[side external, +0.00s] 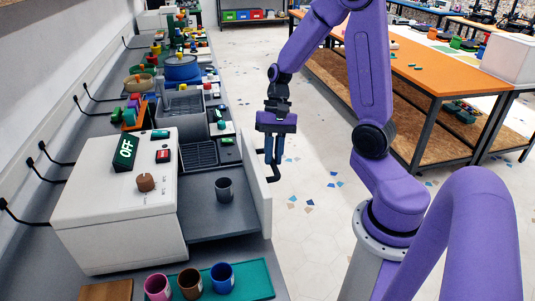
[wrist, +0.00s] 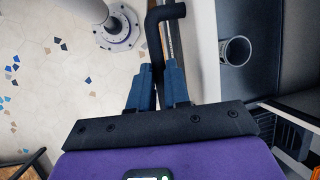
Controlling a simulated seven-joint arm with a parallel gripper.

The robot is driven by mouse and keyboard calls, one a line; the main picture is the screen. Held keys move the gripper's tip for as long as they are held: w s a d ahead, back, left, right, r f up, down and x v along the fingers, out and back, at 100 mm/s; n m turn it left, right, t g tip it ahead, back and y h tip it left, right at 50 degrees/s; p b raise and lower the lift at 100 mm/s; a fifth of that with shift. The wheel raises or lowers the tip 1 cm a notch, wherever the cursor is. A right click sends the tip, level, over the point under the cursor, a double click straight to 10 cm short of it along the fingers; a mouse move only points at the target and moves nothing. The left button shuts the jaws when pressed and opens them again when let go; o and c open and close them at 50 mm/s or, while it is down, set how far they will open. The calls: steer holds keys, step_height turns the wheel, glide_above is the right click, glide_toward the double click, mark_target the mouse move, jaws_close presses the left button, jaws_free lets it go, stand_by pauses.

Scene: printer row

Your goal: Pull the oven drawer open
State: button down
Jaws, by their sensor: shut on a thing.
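The oven (side external: 120,215) is a white box with a brown knob and a green OFF sign on top, at the left in the side external view. Its drawer (side external: 215,225) stands out from the box, its grey floor in view, with a white front panel (side external: 258,185). A dark grey cup (side external: 224,189) stands in the drawer; the cup also shows in the wrist view (wrist: 236,50). My gripper (side external: 272,153) is shut on the black drawer handle (wrist: 153,35), on the panel's outer side. The fingers hide part of the handle.
A teal tray (side external: 262,280) with several coloured cups lies in front of the oven. Other machines and small blocks line the bench behind. The tiled floor (side external: 310,170) right of the drawer is open, up to an orange-topped table (side external: 425,75).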

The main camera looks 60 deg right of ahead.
steer(key=c, duration=1.1)
jaws_free()
steer(key=shift+r, duration=0.1)
steer(key=v, duration=1.7)
steer(key=shift+d+r, duration=0.1)
steer(key=shift+d, duration=0.05)
steer(key=s+a+f+n+t+h, duration=0.1)
steer(key=s+a+f+n+h, duration=0.1)
steer(key=s+a+f+n, duration=0.3)
steer(key=s+a+f+n+t+h, duration=0.1)
steer(key=s+a+f+n, duration=0.4)
steer(key=s+a+n, duration=0.7)
steer(key=s+n+h, duration=0.1)
steer(key=n, duration=0.3)
steer(key=shift+f, duration=0.15)
